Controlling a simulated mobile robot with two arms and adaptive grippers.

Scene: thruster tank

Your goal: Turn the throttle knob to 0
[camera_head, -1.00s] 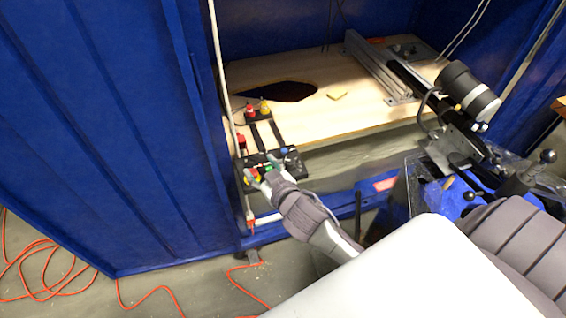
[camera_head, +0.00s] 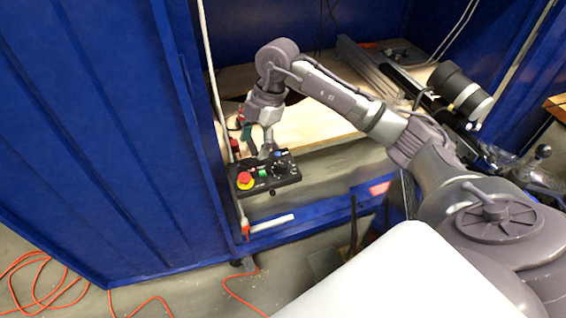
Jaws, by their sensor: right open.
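The black control box (camera_head: 289,181) stands at the front edge of the bench. The throttle knob seems to be the black dial (camera_head: 281,168) with pale marks around it, on the right part of the box. Its setting is too small to read. A red button (camera_head: 245,179) on a yellow base and a green button (camera_head: 263,173) sit left of it. My right gripper (camera_head: 262,151) hangs fingers-down over the back of the box, a little left of and behind the dial. It is open and hides part of the box's rear. I cannot tell whether it touches the box. My left gripper is not in view.
A blue metal wall (camera_head: 100,130) stands close on the left. A pale upright pipe (camera_head: 214,80) runs beside the box. The wooden bench top (camera_head: 315,122) lies behind, with a black cylinder thruster (camera_head: 455,85) at right. An orange cable (camera_head: 35,262) lies on the floor.

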